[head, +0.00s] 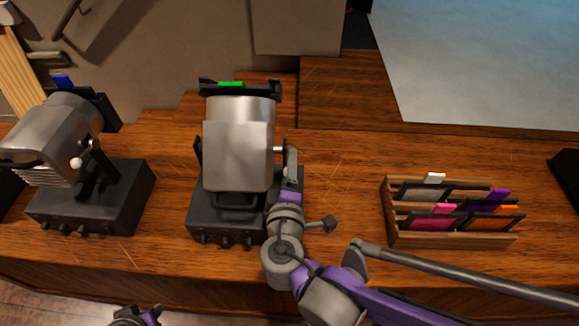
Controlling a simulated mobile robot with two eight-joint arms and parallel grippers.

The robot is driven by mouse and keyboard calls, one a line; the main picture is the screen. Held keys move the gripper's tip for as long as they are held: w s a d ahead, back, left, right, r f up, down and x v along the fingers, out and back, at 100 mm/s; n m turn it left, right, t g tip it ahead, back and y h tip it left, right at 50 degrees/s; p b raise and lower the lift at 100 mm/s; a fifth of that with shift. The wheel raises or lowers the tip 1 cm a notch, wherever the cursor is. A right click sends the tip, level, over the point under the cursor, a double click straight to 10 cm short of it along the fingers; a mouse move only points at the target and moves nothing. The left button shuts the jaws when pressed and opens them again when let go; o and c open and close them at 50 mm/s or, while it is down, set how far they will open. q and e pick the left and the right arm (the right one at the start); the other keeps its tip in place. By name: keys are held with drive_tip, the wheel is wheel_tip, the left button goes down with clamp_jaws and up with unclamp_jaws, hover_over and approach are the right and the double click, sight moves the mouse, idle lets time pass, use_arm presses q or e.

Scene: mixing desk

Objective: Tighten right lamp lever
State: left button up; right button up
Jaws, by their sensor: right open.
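The right lamp (238,150) is a silver spotlight on a black base, with a green-tabbed filter on top. Its lever (279,149) shows as a small pale stub on the lamp's right side. My right gripper (290,155) is open and points up beside this lever. The fingers partly overlap the lamp's right edge, and I cannot tell whether they touch the lever. Part of my left arm's end (136,316) shows at the bottom edge, cut off, and its jaws cannot be made out.
A second silver lamp (60,135) with a blue-tabbed filter stands tilted at the left. A wooden rack (450,238) of coloured filters is at the right. My right forearm crosses the desk's front edge. The wooden desk (345,175) is bare between lamp and rack.

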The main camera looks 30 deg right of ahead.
drive_tip(key=shift+a, duration=0.1)
drive_tip(key=v, duration=1)
drive_tip(key=shift+s, duration=0.35)
drive_tip(key=shift+a+r, duration=0.1)
idle(0.4)
